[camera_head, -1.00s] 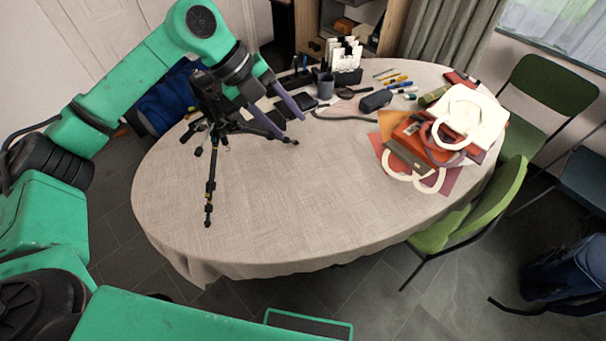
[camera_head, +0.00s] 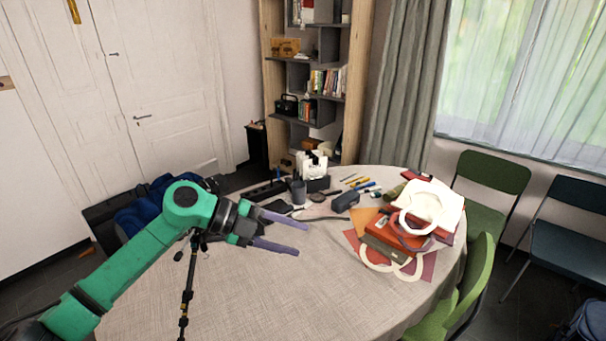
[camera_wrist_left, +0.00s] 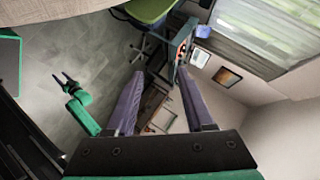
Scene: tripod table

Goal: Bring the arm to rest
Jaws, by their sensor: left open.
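My left arm (camera_head: 140,250) reaches in from the left over the table (camera_head: 240,290). Its gripper (camera_head: 301,239) is open and empty, with two purple fingers apart above the tabletop. In the left wrist view the same fingers (camera_wrist_left: 160,75) frame the room, with nothing between them. My right gripper (camera_wrist_left: 64,79) shows small and dark at the left of that view, its prongs apart and empty.
A mug (camera_head: 298,190), a dark case (camera_head: 346,200) and pens lie at the table's back. Red folders (camera_head: 395,232) and a white bag (camera_head: 432,203) lie at the right. Green chairs (camera_head: 465,290) stand beside the table.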

